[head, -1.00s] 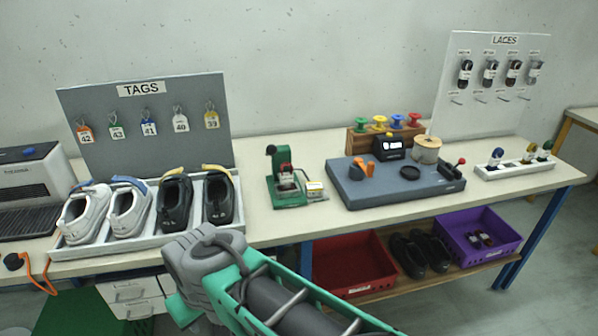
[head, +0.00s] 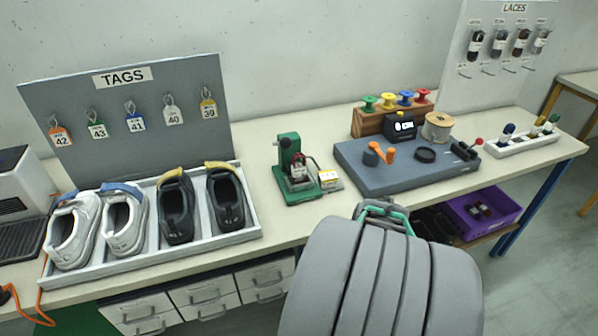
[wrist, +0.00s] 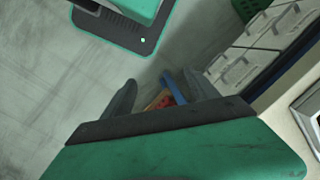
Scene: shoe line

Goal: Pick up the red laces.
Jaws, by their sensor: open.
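Several lace bundles hang on pegs on the white LACES board (head: 455,85) at the far right in the head view. The third bundle (head: 520,42) from the left looks dark reddish-brown; it may be the red laces, but its colour is hard to tell. Small dark red items (head: 482,210) lie in the purple bin; they are too small to identify. My gripper (wrist: 161,80) is open and empty in the wrist view, over the floor beside the bench and well away from the board. In the head view my arm hides the fingers.
The bench (head: 330,222) carries a shoe tray (head: 150,268), a green press (head: 290,175), a grey work mat (head: 385,180) and a white rack (head: 520,148). The purple bin (head: 505,220) sits on the lower shelf. Bare floor shows at right.

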